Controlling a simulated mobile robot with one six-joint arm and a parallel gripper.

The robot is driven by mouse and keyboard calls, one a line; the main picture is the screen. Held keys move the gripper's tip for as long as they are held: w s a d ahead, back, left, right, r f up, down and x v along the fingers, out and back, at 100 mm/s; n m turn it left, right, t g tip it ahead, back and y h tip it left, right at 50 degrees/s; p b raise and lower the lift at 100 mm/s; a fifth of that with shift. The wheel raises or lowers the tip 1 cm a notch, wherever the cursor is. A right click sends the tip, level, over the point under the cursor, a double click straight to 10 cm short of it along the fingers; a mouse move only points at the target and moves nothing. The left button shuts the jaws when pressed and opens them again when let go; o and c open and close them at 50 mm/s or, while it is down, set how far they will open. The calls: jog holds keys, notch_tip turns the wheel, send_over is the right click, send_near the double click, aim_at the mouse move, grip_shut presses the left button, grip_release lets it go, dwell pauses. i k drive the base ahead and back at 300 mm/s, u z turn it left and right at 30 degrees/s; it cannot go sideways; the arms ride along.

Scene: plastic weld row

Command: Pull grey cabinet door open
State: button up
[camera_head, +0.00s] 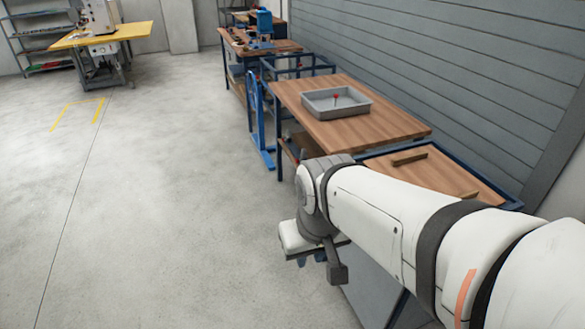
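My arm reaches in from the lower right, and my gripper (320,262) hangs at its end, low over the floor beside the near workbench. The gripper is seen from behind and above, so its finger gap does not show clearly. A plain grey panel (372,292) shows below my arm, at the side of the near bench; I cannot tell whether it is the cabinet door. No handle or door edge is visible on it, and my arm hides much of it. I cannot tell whether the gripper touches anything.
A wooden workbench (395,122) holds a grey tray (352,112) with a small red item in it. The near wooden top (438,170) carries wooden bars. A blue frame (257,120) stands beyond. A yellow table (102,36) is far left. The concrete floor (150,200) is clear.

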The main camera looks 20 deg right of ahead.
aim_at(374, 294)
jog(key=u, duration=0.05)
jog(key=i, duration=1)
jog(key=z, duration=0.05)
